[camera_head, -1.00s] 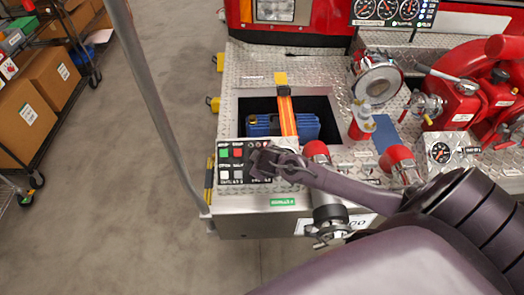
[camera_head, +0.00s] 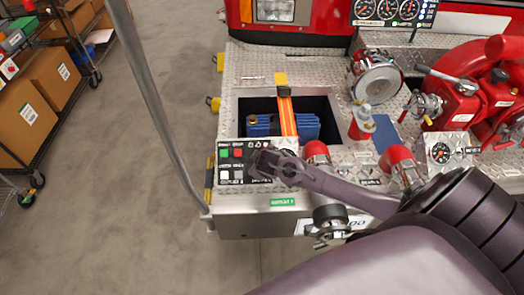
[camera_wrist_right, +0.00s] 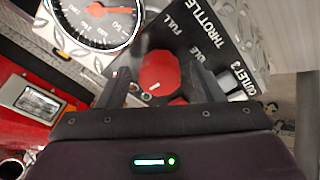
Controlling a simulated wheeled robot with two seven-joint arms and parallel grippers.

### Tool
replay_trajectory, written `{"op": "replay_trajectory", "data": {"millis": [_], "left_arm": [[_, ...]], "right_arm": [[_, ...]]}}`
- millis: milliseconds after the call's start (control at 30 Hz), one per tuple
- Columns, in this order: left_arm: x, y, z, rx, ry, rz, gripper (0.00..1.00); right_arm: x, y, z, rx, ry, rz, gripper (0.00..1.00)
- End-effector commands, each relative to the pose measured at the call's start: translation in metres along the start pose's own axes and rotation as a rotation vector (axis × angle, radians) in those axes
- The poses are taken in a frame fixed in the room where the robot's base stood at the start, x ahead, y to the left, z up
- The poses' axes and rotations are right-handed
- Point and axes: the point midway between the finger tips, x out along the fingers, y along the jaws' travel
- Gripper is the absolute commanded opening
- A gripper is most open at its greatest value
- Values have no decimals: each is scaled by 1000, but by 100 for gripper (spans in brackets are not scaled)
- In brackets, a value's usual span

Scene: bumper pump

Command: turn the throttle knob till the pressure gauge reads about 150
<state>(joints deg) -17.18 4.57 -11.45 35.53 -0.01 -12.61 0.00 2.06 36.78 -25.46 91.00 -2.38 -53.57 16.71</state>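My left gripper is not in view.
An open bay (camera_head: 262,106) with a blue item and an orange strap lies behind the panel. Red-capped fittings (camera_head: 317,150) stand close to my right arm. A grey pole (camera_head: 150,95) rises at the left. Floor to the left is clear up to a shelf with boxes (camera_head: 52,76).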

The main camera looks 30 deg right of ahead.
Motion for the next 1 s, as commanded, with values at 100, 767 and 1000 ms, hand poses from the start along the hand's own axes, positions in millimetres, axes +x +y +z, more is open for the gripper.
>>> {"op": "replay_trajectory", "data": {"millis": [100,767,1000], "left_arm": [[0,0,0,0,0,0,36],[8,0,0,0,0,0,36],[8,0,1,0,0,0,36]], "right_arm": [[0,0,0,0,0,0,60],[-70,0,1,0,0,0,60],[-78,0,0,0,0,1,60]]}}
